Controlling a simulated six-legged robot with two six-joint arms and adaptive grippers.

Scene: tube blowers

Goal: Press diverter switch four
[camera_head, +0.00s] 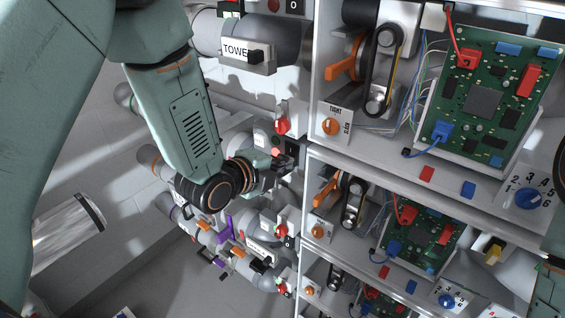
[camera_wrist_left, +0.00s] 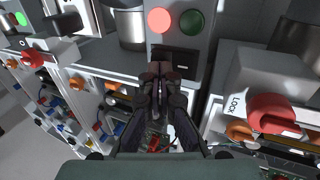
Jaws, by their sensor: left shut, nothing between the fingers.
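My left gripper (camera_head: 284,163) is shut and empty, in front of a grey control box on the left side of the shelf unit. In the left wrist view the closed fingertips (camera_wrist_left: 162,72) overlap the lower part of a grey panel (camera_wrist_left: 207,50). This panel carries a red round button (camera_wrist_left: 160,20), a green round button (camera_wrist_left: 192,21) and a black switch (camera_wrist_left: 184,67) with a pale mark. The fingertips are just left of the switch and partly cover that area; I cannot tell whether they touch. No readable number marks which switch is four.
A red knob (camera_wrist_left: 274,113) beside a "LOCK" label sticks out at right in the wrist view. Shelves hold green circuit boards (camera_head: 484,95), orange levers (camera_head: 345,68) and a numbered blue dial (camera_head: 527,197). A "TOWE" label (camera_head: 236,49) is above.

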